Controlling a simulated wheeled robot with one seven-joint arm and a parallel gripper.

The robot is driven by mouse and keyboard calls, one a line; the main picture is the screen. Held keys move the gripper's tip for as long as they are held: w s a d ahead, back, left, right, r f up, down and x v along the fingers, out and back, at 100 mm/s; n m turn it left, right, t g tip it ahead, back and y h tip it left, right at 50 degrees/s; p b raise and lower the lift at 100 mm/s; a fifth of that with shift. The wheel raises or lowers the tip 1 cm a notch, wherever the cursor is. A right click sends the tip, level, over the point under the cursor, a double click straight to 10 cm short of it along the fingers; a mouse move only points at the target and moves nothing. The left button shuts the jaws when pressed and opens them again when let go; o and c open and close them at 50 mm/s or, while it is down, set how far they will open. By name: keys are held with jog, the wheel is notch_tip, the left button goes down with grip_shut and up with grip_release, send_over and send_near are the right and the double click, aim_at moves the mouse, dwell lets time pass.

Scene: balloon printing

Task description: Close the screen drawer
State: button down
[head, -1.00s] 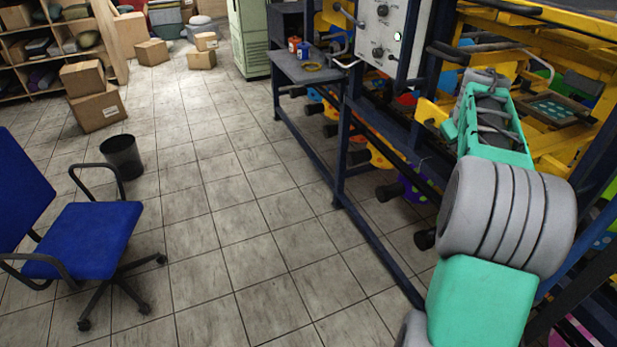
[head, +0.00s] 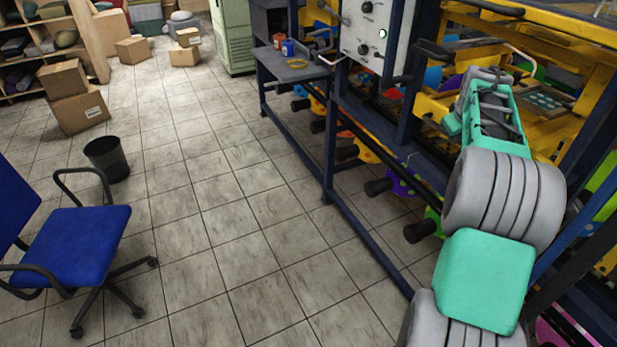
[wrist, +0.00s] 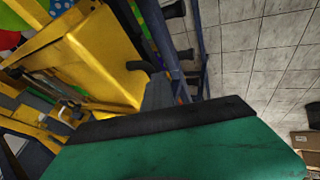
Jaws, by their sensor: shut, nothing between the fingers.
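The screen drawer appears to be the yellow frame (head: 432,106) on the right-hand machine, but I cannot tell its exact outline or how far out it stands. A dark panel with pale teal marks (head: 545,101) lies within the yellow framework. My gripper (head: 482,78) is at the machine, in front of the yellow parts. In the wrist view my gripper (wrist: 160,92) is shut and empty, close to a yellow block (wrist: 112,78). I cannot tell whether they touch. My green housing covers the bottom of that view.
A control box (head: 372,38) with knobs hangs on the machine's dark blue frame (head: 328,150). Black-ended rods (head: 418,230) stick out low down. A blue chair (head: 78,240), a black bin (head: 107,158) and cardboard boxes (head: 72,105) stand left. The tiled floor between is clear.

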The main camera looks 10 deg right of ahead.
jog(key=s+a+r+m+b, duration=0.25)
jog(key=s+a+r, duration=0.25)
jog(key=a+r, duration=0.3)
jog(key=s+a+f+m+g+y, duration=0.1)
jog(key=s+a+f+m+g, duration=0.2)
jog(key=f, duration=0.5)
jog(key=s+a+f+m+y, duration=0.1)
jog(key=s+a+f+m, duration=0.15)
jog(key=s+f, duration=0.5)
jog(key=s+a+f+n+g+y, duration=0.1)
jog(key=s+a+f+n, duration=0.1)
jog(key=s+a+f, duration=0.35)
jog(key=s+a+f+n+y, duration=0.1)
jog(key=s+a+f, duration=0.2)
jog(key=s+a, duration=0.55)
jog(key=w+a+r+n+t, duration=0.2)
jog(key=a+r+n, duration=0.1)
jog(key=a, duration=0.7)
jog(key=shift+w+r, duration=0.15)
jog(key=shift+r, duration=0.75)
